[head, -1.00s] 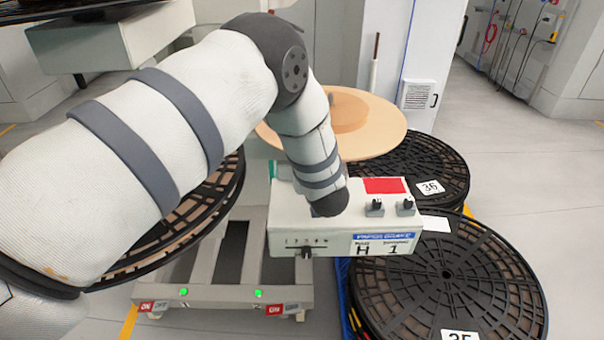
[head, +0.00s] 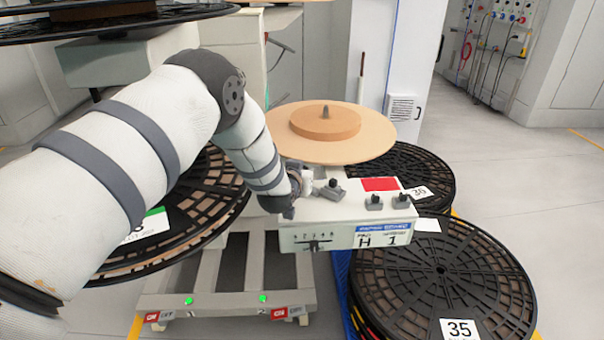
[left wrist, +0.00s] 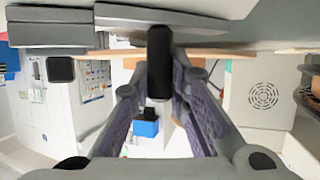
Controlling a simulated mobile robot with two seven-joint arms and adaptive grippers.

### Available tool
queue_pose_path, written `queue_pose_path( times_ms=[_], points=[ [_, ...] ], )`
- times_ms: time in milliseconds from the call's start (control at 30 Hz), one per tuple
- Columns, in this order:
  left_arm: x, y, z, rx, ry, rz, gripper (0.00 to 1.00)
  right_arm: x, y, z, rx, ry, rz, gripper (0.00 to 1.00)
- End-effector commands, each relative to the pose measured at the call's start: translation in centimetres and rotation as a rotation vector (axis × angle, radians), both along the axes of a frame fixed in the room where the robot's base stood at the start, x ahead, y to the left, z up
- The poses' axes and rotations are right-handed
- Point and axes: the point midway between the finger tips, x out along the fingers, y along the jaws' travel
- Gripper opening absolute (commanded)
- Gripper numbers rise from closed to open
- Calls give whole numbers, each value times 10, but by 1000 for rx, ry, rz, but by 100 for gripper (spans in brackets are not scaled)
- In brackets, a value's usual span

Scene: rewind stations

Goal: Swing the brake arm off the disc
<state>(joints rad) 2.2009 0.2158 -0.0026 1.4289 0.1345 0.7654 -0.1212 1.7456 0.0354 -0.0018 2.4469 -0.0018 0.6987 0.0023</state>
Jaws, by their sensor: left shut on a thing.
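A wide tan disc (head: 370,138) with a thicker hub lies level behind the control box in the head view. Its edge also crosses the left wrist view (left wrist: 235,52). My left gripper (head: 300,178) is at the left rear of the box, near the disc's front left edge, and its fingers are mostly hidden by my wrist. In the left wrist view, my left gripper (left wrist: 160,78) is shut on a black rounded handle (left wrist: 160,55), which I take for the brake arm's grip. The rest of the brake arm, and whether it touches the disc, cannot be made out. My right gripper is out of view.
The control box (head: 345,236) marked H 1 has knobs on top and stands close to my left wrist. Black slotted reels (head: 480,275) lie to the right, and another dark reel (head: 215,225) sits at the left. Open floor (head: 560,190) lies at far right.

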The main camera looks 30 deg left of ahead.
Motion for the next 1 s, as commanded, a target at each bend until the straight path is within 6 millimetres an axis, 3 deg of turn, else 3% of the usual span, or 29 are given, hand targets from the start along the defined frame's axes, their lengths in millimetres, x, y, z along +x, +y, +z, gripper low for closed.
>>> queue_pose_path(
  times_ms=[500, 1000],
  points=[
    [-3, 3, 0, -1, -1, -229, 0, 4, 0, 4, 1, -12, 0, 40],
    [-6, 3, 0, -2, -2, -331, 0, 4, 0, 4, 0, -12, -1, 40]
  ],
)
